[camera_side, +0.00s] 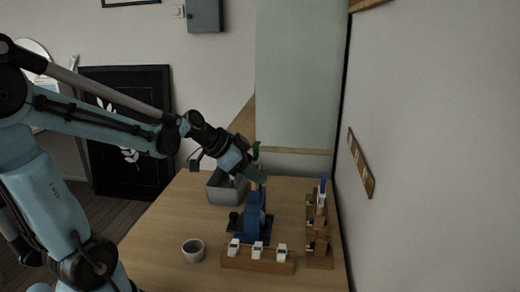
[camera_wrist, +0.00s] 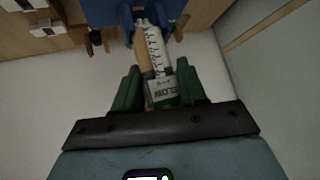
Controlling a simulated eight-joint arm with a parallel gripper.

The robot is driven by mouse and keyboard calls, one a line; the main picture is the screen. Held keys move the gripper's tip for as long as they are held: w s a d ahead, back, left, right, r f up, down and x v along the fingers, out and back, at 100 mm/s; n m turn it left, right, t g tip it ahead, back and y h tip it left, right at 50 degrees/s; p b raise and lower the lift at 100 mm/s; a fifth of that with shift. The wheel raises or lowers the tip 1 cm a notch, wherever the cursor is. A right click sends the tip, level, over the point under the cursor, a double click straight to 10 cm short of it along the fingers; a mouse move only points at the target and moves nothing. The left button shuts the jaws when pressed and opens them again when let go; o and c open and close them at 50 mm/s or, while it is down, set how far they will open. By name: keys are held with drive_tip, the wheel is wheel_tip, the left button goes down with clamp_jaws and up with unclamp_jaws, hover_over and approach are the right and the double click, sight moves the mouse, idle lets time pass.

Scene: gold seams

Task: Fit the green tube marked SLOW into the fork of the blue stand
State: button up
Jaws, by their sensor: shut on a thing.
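My gripper (camera_side: 257,163) has green fingers and is just above the blue stand (camera_side: 255,215) in the side view. In the wrist view my gripper (camera_wrist: 158,70) is shut on the tube (camera_wrist: 162,88), whose label reads SLOW. The tube's clear, scale-marked part points away from me toward the blue stand (camera_wrist: 127,15) at the top. The tube's far end overlaps the blue fork there; I cannot tell whether it is seated in it or only in front of it. In the side view the fingers mostly hide the tube.
A grey bin (camera_side: 226,193) stands behind the blue stand to the left. A small cup (camera_side: 193,252) is at the front left. A wooden rack with white-topped items (camera_side: 258,263) is in front, and another wooden rack (camera_side: 320,261) is at right, near the wall.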

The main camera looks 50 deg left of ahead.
drive_tip(key=shift+f, duration=0.25)
idle(0.3)
drive_tip(key=o, duration=1.3)
drive_tip(key=shift+r, duration=0.1)
drive_tip(key=v, duration=1.3)
idle(1.0)
drive_tip(key=shift+s, duration=0.1)
drive_tip(key=v, duration=0.7)
idle(0.4)
